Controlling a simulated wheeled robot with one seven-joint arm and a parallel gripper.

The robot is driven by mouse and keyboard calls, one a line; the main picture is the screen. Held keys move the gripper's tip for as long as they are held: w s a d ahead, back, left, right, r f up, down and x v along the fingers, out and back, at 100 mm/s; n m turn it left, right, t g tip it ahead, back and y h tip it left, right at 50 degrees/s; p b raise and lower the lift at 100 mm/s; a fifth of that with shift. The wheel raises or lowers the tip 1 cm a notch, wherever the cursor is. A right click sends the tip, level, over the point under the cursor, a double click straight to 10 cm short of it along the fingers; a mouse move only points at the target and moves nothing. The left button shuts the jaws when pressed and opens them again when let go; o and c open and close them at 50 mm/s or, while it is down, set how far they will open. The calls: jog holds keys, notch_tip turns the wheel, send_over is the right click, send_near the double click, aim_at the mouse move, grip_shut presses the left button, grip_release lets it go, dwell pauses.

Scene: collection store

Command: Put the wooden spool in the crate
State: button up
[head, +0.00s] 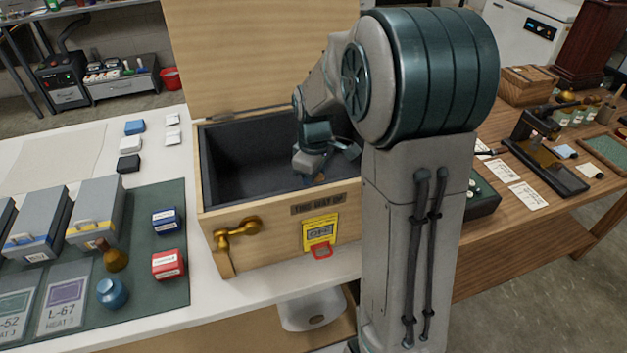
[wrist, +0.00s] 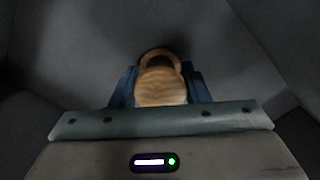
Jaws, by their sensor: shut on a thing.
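The crate (head: 219,219) is a pale wooden box with a dark lining, its lid raised at the back and a brass latch on its front. My gripper (head: 318,174) reaches down into the right part of the crate's opening. In the wrist view my gripper (wrist: 160,92) is shut on the wooden spool (wrist: 160,86), a light brown turned piece seen nearly end-on. Dark grey lining surrounds it there. In the head view only a small brown bit of the spool (head: 320,178) shows by the fingers. I cannot tell whether the spool touches the crate's floor.
A wooden table (head: 520,235) with instruments stands at right. The crate's left interior looks empty.

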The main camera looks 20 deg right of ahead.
jog(key=o, duration=1)
jog(key=shift+c, duration=0.2)
jog(key=shift+r, duration=0.1)
notch_tip(320, 180, up, 12)
